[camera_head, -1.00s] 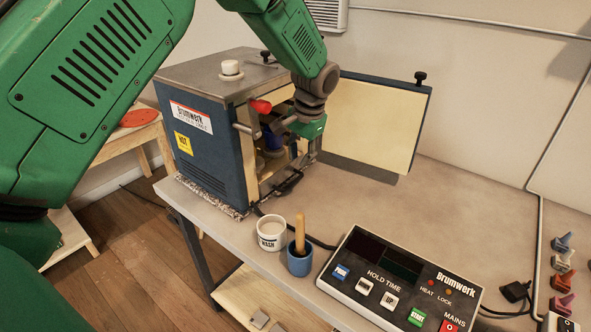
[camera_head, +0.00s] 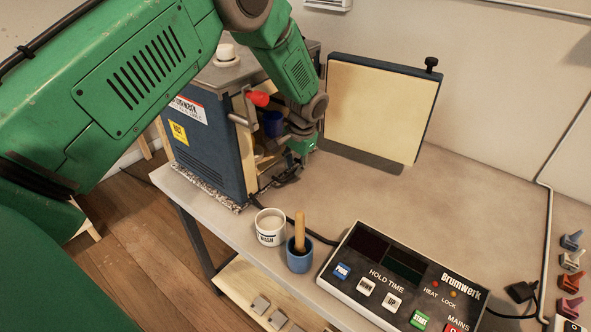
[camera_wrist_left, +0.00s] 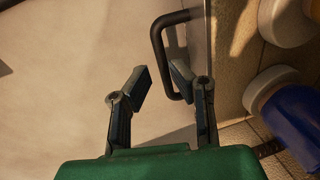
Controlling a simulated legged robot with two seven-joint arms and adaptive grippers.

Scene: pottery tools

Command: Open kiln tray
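The blue kiln (camera_head: 207,150) stands open at the table's left end. Its cream-lined door (camera_head: 380,108) is swung out to the right. Inside are cream shelves and blue pottery (camera_head: 272,122); the wrist view also shows a blue piece (camera_wrist_left: 295,120) and pale round pieces (camera_wrist_left: 285,22). A dark U-shaped handle (camera_wrist_left: 156,38) sticks out from the pale tray edge (camera_wrist_left: 223,60). My left gripper (camera_head: 286,177) is at the kiln's front opening, low down. In the wrist view its fingers (camera_wrist_left: 160,82) are apart, with the handle's bar at their tips; contact is unclear. My right gripper is out of view.
A white WASH cup (camera_head: 270,228) and a blue cup with a wooden-handled tool (camera_head: 299,250) stand in front of the kiln. A control box (camera_head: 400,280) lies at the front right. Several small coloured tools (camera_head: 570,262) are at the far right. The middle table is clear.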

